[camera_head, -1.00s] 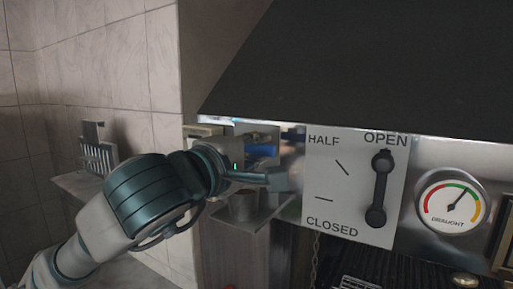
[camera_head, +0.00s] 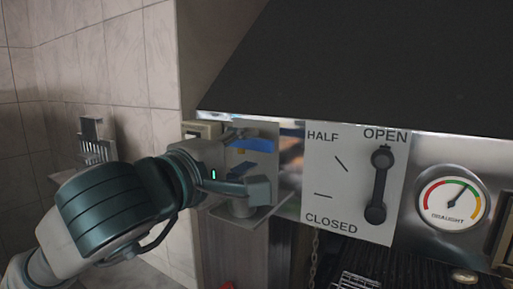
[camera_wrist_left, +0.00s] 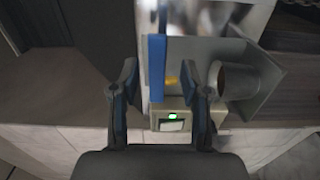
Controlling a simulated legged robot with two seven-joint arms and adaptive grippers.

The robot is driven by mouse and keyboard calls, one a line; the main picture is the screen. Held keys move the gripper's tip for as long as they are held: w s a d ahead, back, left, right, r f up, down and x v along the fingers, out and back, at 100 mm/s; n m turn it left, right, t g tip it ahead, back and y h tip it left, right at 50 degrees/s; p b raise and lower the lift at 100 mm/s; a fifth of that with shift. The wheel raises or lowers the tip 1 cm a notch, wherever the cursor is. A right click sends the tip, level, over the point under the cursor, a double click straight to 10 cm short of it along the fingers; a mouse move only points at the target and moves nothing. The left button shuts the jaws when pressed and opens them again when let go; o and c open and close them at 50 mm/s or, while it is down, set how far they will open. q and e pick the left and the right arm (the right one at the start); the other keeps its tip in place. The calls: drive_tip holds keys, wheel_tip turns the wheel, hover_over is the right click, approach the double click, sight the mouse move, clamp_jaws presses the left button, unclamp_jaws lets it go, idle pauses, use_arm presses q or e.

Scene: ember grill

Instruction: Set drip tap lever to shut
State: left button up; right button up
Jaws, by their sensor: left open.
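The drip tap lever is a blue bar (camera_head: 255,145) on a metal panel left of the damper plate; it lies roughly level in the head view. In the left wrist view the blue lever (camera_wrist_left: 156,68) runs up the picture, between the lines of the two fingers and nearer the left one. My left gripper (camera_head: 250,180) is open and empty, just below and in front of the lever. The left wrist view shows its two fingers (camera_wrist_left: 160,80) spread apart. I cannot tell whether a finger touches the lever. My right gripper is not in view.
A metal cup (camera_wrist_left: 235,80) stands in a bracket beside the tap. A small box with a green light (camera_wrist_left: 172,122) is below the lever in the wrist view. The damper plate (camera_head: 330,180) and draught gauge (camera_head: 450,204) are to the right. The dark hood (camera_head: 370,70) hangs above.

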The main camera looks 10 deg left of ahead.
use_arm(q)
drive_tip(key=v, duration=0.7)
drive_tip(key=shift+s+a, duration=0.2)
drive_tip(key=shift+a, duration=0.1)
drive_tip(key=shift+d, duration=0.1)
